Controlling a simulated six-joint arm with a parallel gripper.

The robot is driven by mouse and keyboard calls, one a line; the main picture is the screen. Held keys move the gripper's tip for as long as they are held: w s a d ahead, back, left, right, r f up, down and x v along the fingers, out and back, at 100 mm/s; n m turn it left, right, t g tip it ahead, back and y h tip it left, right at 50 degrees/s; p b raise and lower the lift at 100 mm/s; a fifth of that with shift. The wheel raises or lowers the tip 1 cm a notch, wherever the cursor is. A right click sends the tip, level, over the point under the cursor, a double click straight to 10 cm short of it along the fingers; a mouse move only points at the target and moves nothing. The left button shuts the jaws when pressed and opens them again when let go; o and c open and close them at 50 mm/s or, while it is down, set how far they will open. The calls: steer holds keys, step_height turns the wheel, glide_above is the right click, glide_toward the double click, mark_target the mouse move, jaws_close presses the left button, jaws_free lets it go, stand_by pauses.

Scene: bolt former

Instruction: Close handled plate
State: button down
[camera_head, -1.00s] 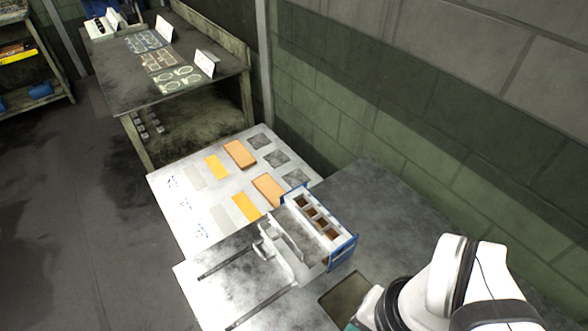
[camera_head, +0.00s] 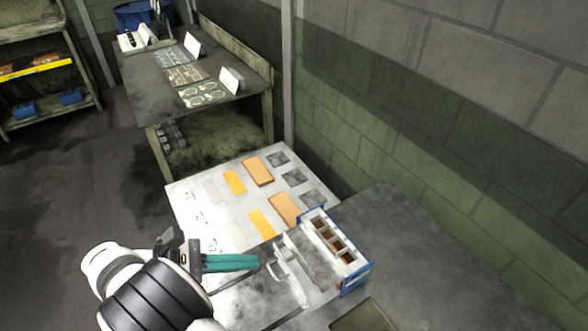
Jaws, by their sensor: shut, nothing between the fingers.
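The handled plate (camera_head: 294,273) is a pale upright plate with a white handle (camera_head: 277,271) on its left side. It stands on the metal worktop, apart from a white block with square brown openings (camera_head: 334,245) set between blue end plates (camera_head: 356,279). A grey gap lies between the plate and the block. My gripper (camera_head: 257,262) has teal fingers, shut and empty, pointing right. Its tips are just left of the handle; I cannot tell whether they touch it. My arm hides part of the worktop and of the dark rails on the left.
Behind the former, a pale board (camera_head: 205,215) holds orange and yellow pieces and grey squares. A green-grey wall (camera_head: 400,150) closes the right side. A square recess (camera_head: 364,316) is in the worktop at the bottom. A workbench (camera_head: 160,80) and shelf (camera_head: 40,70) stand farther back.

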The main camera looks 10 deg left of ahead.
steer(key=s+a+f+n+t, duration=0.4)
steer(key=a, duration=0.3)
glide_toward(291, 244)
step_height(291, 244, down, 2)
steer(key=w+d, duration=0.2)
steer(key=d, duration=0.1)
steer(key=shift+a+f+n+t+y, duration=0.1)
steer(key=shift+a+n+t+y, duration=0.1)
steer(key=shift+n+t+y, duration=0.15)
steer(key=shift+r+x, duration=0.2)
steer(key=shift+x, duration=0.7)
steer(key=shift+r+x, duration=0.15)
steer(key=shift+x, duration=0.7)
steer(key=shift+r+x, duration=0.2)
steer(key=shift+x, duration=0.7)
steer(key=shift+d, duration=0.1)
